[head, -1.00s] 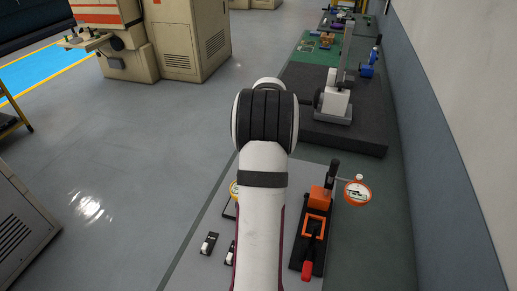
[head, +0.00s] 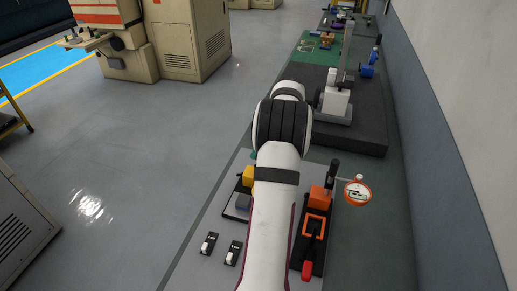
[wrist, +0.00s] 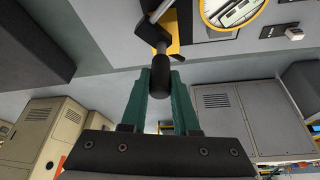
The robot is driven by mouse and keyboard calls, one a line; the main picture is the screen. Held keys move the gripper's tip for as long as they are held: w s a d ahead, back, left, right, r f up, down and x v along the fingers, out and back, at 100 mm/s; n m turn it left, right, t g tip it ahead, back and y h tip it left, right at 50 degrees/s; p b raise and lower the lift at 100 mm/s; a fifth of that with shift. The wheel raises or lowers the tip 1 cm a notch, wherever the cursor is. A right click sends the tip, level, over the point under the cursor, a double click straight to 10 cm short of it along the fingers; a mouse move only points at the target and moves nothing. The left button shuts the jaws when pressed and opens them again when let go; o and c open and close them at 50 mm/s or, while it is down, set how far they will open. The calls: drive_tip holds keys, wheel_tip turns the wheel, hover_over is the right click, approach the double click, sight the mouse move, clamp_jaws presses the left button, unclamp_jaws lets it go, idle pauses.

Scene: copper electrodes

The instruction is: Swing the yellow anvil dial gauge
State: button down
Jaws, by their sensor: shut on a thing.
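The yellow anvil dial gauge shows in the wrist view as a yellow-rimmed round dial (wrist: 234,12) at the top, cut off by the frame edge. A yellow block (wrist: 172,44) sits beside it, with a rod and a black knob (wrist: 160,82) pointing at my gripper. My gripper (wrist: 160,74) has its green fingers on both sides of the knob, shut on it. In the head view the yellow block (head: 248,176) shows left of my arm. The dial and most of the gripper are hidden behind my arm there.
An orange stand (head: 315,225) with an orange-rimmed dial (head: 357,191) stands close on the right of my arm. Two small black-and-white switches (head: 209,243) lie at the left bench edge. A dark slab (head: 370,140) with a grey-white device is behind. Open floor lies left.

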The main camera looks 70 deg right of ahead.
drive_tip(key=n+y, duration=0.2)
drive_tip(key=n, duration=0.3)
drive_tip(key=shift+n, duration=0.3)
drive_tip(key=shift+n+g+y, duration=0.3)
drive_tip(key=shift+n+y, duration=0.6)
drive_tip(key=shift+n, duration=1.4)
drive_tip(key=c, duration=0.7)
unclamp_jaws()
